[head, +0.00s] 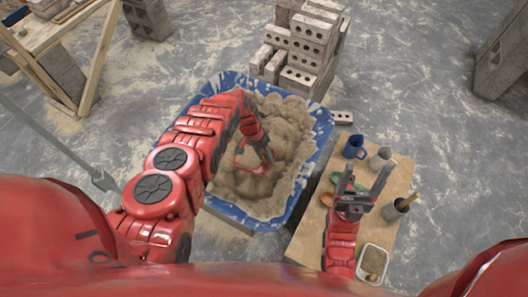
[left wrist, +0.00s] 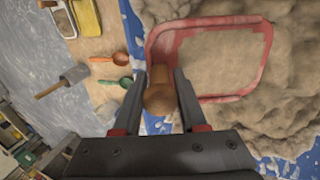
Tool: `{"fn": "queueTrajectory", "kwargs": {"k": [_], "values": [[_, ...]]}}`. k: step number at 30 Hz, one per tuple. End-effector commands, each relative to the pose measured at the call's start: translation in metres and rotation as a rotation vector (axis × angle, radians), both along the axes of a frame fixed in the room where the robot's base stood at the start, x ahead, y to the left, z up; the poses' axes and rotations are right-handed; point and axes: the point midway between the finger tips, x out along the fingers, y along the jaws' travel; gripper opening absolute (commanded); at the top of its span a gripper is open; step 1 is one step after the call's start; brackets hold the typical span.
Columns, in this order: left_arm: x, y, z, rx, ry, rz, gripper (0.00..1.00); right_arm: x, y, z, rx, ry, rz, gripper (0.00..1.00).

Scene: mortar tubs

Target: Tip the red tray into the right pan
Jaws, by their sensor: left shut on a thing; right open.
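The red tray (left wrist: 208,22) shows in the left wrist view as a rounded red rim with mortar-coloured stuff inside it. A round brown wooden handle (left wrist: 160,99) joins its near edge. My left gripper (left wrist: 170,78) is shut on that handle. In the head view my left gripper (head: 265,157) and the red tray (head: 241,151) are over the mortar in the blue tub; whether the tray touches the mortar I cannot tell. The right pan, white (head: 362,272), stands at the table's near right with brown stuff in it. My right gripper (head: 364,186) is open and empty above the table.
The blue tub (head: 322,130) is heaped with mortar (head: 285,118). The wooden table (head: 312,232) carries a blue mug (head: 353,147), a pale cup (head: 380,158), a grey cup (left wrist: 75,74), and orange (left wrist: 122,58) and green (left wrist: 125,81) scoops. A yellow pan (left wrist: 88,20) is beside the white one. Bricks (head: 300,45) stand behind.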

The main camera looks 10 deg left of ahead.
Motion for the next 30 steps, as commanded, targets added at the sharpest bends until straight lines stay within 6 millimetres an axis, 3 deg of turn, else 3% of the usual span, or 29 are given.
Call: {"fn": "queueTrajectory", "kwargs": {"k": [15,30], "values": [[-0.001,-0.004,0.003,0.285,-0.11,-0.006,0.0,0.0,0.0,0.024,0.0,0.0,0.0,0.72],[0.0,-0.002,0.001,0.318,-0.126,-0.002,0.0,0.0,0.0,0.025,0.0,0.0,0.0,0.72]]}}
